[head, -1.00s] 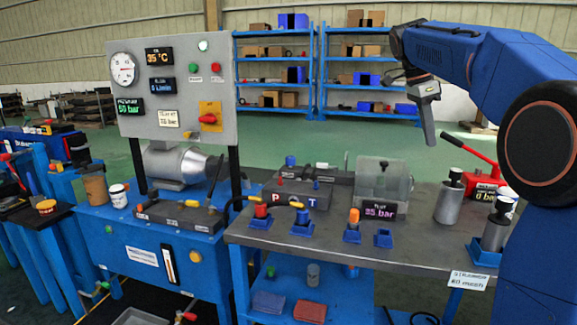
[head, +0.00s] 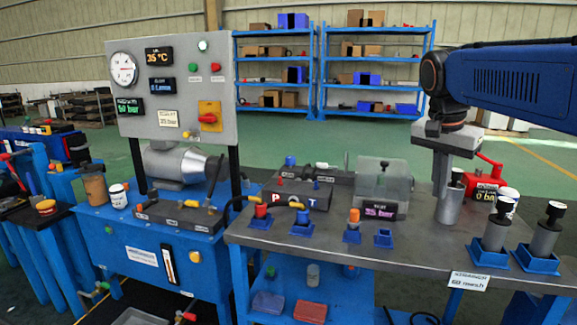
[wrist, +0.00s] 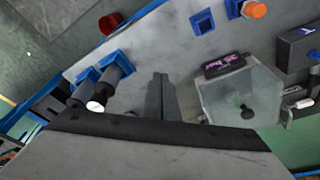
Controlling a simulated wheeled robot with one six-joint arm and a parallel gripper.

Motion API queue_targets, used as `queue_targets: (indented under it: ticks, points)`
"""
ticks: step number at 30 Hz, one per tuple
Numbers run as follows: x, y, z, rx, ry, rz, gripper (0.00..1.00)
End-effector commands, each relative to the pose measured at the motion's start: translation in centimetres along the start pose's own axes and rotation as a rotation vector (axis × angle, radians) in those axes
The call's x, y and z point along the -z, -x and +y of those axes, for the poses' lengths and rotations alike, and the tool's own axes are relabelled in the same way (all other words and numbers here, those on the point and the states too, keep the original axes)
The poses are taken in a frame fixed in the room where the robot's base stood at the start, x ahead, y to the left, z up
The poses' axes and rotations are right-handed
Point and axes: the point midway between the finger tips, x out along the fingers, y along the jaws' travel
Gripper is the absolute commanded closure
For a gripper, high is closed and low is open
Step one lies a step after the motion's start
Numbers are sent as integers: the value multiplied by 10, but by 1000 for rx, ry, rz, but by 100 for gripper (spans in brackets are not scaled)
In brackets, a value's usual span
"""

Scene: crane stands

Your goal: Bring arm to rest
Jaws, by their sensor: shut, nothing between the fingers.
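My gripper (head: 438,192) hangs from my blue arm at the right of the head view.
Two grey cylinders (head: 493,236) (head: 546,238) stand in blue holders at the bench's right. A clear box (head: 382,184) with a display is left of my gripper. A red hand pump (head: 481,187) is behind. A blue bench with gauge panel (head: 172,92) stands left.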

Motion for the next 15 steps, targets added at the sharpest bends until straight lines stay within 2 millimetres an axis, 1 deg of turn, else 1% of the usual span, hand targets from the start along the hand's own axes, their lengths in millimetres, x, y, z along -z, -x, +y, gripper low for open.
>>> queue_targets:
  ticks: [1, 8, 15]
  points:
    - [-14, -6, 11, 19, 53, 1, 100]
    - [-73, -42, 50, 108, 309, 15, 100]
    - [-134, -90, 89, 196, 563, 56, 100]
